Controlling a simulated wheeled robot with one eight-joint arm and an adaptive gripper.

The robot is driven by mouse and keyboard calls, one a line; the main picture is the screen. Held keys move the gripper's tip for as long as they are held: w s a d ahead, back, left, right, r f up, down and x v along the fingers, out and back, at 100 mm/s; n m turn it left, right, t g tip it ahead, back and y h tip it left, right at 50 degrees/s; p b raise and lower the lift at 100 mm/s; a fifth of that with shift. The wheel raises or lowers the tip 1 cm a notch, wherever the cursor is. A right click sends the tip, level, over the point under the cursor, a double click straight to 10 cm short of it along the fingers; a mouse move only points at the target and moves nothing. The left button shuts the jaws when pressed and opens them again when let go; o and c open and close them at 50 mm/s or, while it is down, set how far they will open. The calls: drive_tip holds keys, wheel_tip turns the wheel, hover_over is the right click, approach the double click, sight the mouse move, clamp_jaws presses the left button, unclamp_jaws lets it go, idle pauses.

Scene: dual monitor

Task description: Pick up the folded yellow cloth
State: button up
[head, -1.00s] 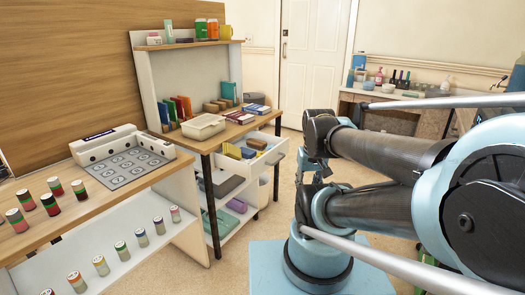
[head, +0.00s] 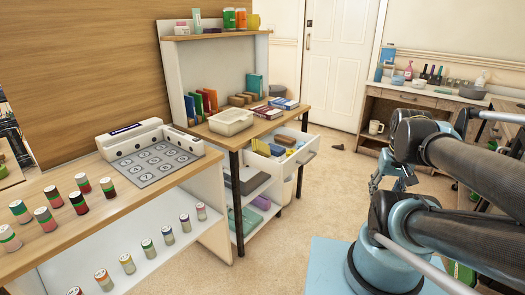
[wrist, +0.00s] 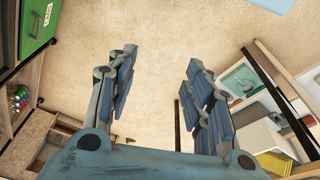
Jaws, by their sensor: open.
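I cannot make out a folded yellow cloth for certain. A small yellow item (head: 262,147) lies in the open white drawer (head: 312,152) under the desk in the head view, among blue and tan items; it is too small to identify. A yellow patch (wrist: 275,162) shows at the lower right of the wrist view, partly cut off by the edge. My gripper (wrist: 162,62) is open, with nothing between its fingers and bare carpet beyond.
The desk (head: 262,127) holds a white bin (head: 231,122), books and a raised shelf. A counter (head: 70,180) with several cans stands at front left. A back-wall bench (head: 432,98) holds bottles. A green box (wrist: 38,25) shows in the wrist view.

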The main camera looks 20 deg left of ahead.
drive_tip(key=shift+o, duration=0.7)
drive_tip(key=shift+a+r, duration=0.1)
drive_tip(key=shift+r, duration=0.2)
drive_tip(key=w+a+r+n+t, duration=0.1)
drive_tip(key=w+a+r+n, duration=0.45)
drive_tip(key=w, duration=0.45)
drive_tip(key=n+t+y, duration=0.2)
drive_tip(key=n+t, duration=0.1)
drive_tip(key=n, duration=1.4)
hover_over(265, 148)
drive_tip(key=s+d, duration=0.3)
drive_tip(key=s, duration=0.5)
drive_tip(key=shift+m, duration=0.35)
drive_tip(key=shift+x, duration=8.6)
drive_tip(key=shift+a, duration=0.15)
drive_tip(key=c, duration=0.8)
